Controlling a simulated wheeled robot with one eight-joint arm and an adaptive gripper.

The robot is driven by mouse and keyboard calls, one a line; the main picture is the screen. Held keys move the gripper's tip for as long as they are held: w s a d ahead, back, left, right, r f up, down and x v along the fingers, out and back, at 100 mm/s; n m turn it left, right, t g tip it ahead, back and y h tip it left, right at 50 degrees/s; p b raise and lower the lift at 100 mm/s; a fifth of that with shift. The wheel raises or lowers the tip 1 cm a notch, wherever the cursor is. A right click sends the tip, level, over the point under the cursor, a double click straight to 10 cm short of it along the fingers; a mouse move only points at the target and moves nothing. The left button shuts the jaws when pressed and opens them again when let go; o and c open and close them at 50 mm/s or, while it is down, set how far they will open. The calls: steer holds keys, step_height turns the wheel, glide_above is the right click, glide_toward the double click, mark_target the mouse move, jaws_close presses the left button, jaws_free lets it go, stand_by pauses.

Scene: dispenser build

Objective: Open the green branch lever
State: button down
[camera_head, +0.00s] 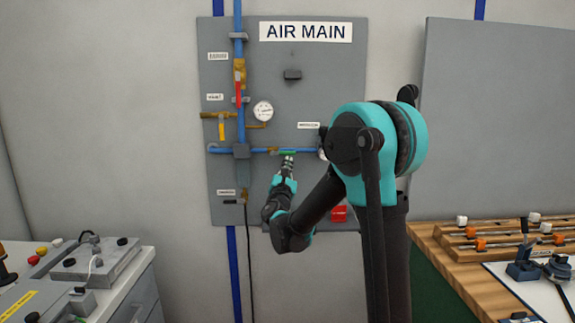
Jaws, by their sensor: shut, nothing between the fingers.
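The green branch lever (288,152) lies roughly level along the blue horizontal branch pipe (262,150) on the grey air main panel (300,95). Only a small strip of green shows above my fingers. My gripper (288,159) is shut, with nothing seen between its fingers. It points up at the green lever from just below, at or very close to it. I cannot tell whether it touches. My arm hides the right end of the branch pipe and part of a gauge there.
A red lever (238,93) hangs on the vertical blue pipe, with a yellow lever (222,130) below left. A round gauge (263,111) sits above the branch. A red box (339,213) is lower right. A wooden bench (450,240) stands right, a grey-topped cabinet (100,260) left.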

steer(key=s+f, duration=0.8)
steer(key=shift+s+a, duration=0.15)
steer(key=shift+f, duration=0.1)
steer(key=s+d+f+m+g+h, duration=0.2)
steer(key=s+d+f+m+g, duration=0.15)
steer(key=d+m, duration=0.3)
steer(key=s+d+f+m+g+h, duration=0.1)
steer(key=s+d+f+m+g, duration=0.3)
steer(key=d, duration=0.4)
steer(key=s+d+f+m+g+h, duration=0.2)
steer(key=s+d+f+m+g, duration=0.15)
steer(key=d+m, duration=0.3)
steer(key=s+d+f+m+g+y, duration=0.2)
steer(key=s+f+m+g+y, duration=0.15)
steer(key=s+f+m, duration=0.4)
steer(key=s+a+f+m+g+y, duration=0.3)
steer(key=s+a+f+y, duration=0.3)
steer(key=s, duration=0.6)
step_height(320, 180, down, 2)
steer(key=a+m, duration=0.1)
steer(key=a, duration=0.2)
steer(key=shift+s+m+g, duration=0.2)
steer(key=shift+m+g, duration=0.15)
